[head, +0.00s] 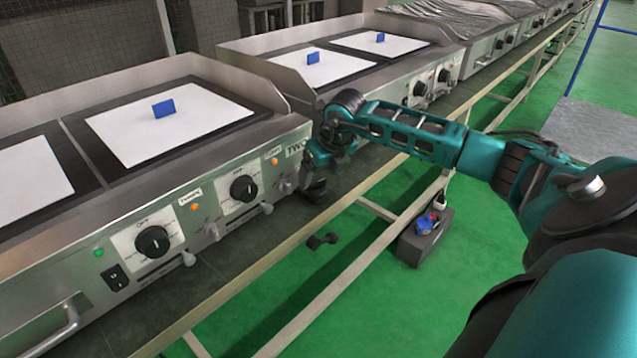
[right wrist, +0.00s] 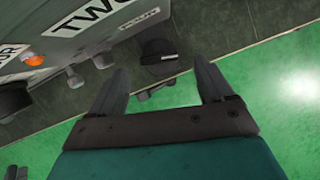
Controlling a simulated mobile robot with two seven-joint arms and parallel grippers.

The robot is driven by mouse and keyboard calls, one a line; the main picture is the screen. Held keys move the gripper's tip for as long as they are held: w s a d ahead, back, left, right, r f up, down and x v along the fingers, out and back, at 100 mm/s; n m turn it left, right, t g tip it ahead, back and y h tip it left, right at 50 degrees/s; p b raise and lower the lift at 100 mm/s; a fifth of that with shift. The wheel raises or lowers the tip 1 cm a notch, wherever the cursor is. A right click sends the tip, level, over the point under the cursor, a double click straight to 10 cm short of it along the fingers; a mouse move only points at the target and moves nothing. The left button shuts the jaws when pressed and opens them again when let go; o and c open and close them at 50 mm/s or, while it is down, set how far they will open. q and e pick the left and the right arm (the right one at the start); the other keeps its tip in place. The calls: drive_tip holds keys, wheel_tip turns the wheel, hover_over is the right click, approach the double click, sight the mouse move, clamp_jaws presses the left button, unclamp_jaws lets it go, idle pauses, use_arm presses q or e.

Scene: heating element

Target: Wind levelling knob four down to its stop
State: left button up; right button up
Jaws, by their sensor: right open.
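My right gripper (head: 315,176) is at the front right corner of the nearer cooking unit (head: 215,222), marked TWO. In the right wrist view its two fingers (right wrist: 160,64) are apart, with nothing between them touching. A dark knob (right wrist: 158,48) stands just beyond the fingertips, close to the unit's corner, below a small label plate (right wrist: 139,19) whose writing is hard to read. I take it for levelling knob four, but cannot be sure. In the head view the arm and gripper largely hide this spot. My left gripper is not in view.
The unit's front has black control knobs (head: 243,188), small metal knobs and orange lamps. White sheets (head: 140,130) with blue blocks (head: 164,108) lie on the hotplates. A second unit (head: 350,60) stands behind. A grey box (head: 425,238) is on the green floor.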

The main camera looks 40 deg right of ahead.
drive_tip(key=x, duration=0.2)
drive_tip(key=shift+w+f, duration=0.2)
drive_tip(key=shift+f, duration=0.1)
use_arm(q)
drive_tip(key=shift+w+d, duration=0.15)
use_arm(e)
drive_tip(key=shift+c, duration=0.2)
drive_tip(key=c, duration=1)
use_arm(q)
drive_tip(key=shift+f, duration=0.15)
use_arm(e)
drive_tip(key=shift+d+n+y, duration=0.1)
drive_tip(key=shift+n+y, duration=0.4)
drive_tip(key=shift+n, duration=0.8)
drive_tip(key=o, duration=1)
drive_tip(key=shift+o, duration=0.2)
use_arm(q)
drive_tip(key=p, duration=0.1)
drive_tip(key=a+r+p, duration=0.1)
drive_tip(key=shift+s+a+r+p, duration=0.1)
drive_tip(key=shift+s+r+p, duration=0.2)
drive_tip(key=shift+p, duration=0.1)
use_arm(e)
drive_tip(key=v, duration=1.2)
drive_tip(key=shift+s+r, duration=0.25)
drive_tip(key=shift+r, duration=0.1)
